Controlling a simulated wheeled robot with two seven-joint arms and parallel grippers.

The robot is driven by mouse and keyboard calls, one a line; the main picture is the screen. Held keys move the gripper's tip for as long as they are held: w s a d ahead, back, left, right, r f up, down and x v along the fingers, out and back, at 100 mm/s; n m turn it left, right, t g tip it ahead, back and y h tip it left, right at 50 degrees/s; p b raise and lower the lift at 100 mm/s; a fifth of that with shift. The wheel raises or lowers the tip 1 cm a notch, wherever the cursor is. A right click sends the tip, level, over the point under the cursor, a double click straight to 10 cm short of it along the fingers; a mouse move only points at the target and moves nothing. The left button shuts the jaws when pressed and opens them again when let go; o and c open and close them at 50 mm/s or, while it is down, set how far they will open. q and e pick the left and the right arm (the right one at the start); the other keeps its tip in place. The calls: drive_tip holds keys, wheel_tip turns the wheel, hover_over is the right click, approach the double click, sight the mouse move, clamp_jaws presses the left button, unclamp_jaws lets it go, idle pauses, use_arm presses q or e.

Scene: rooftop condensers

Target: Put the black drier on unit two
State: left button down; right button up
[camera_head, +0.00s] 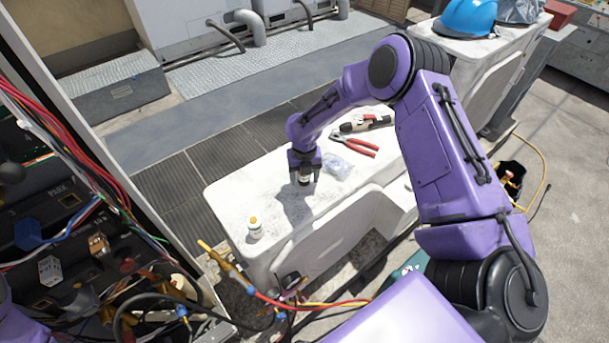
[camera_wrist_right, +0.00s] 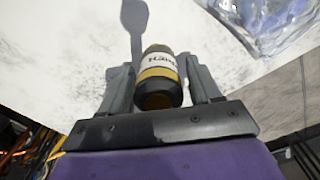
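A small canister with a black end, a yellow-brown band and a white label (camera_wrist_right: 158,75), which looks like the black drier, is between the fingers of my right gripper (camera_wrist_right: 160,80). In the head view the right gripper (camera_head: 304,165) points down over the white bench (camera_head: 225,195), with the canister (camera_head: 304,179) low between its fingers. The fingers are close on both sides of it; whether they press on it, and whether it touches the bench, I cannot tell. No unit is readable as number two. My left gripper is out of view.
On the bench are a small white jar (camera_head: 254,228), a clear plastic bag (camera_head: 337,165), red-handled pliers (camera_head: 355,145) and a tool (camera_head: 365,122). A blue helmet (camera_head: 468,17) lies farther back. An open panel with cables (camera_head: 75,220) stands left; hoses hang in front.

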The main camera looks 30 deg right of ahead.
drive_tip(key=shift+r, duration=0.25)
drive_tip(key=shift+w+r, duration=0.1)
drive_tip(key=shift+r, duration=0.25)
wheel_tip(320, 180, up, 11)
drive_tip(key=shift+r+b, duration=0.1)
drive_tip(key=shift+b, duration=1.1)
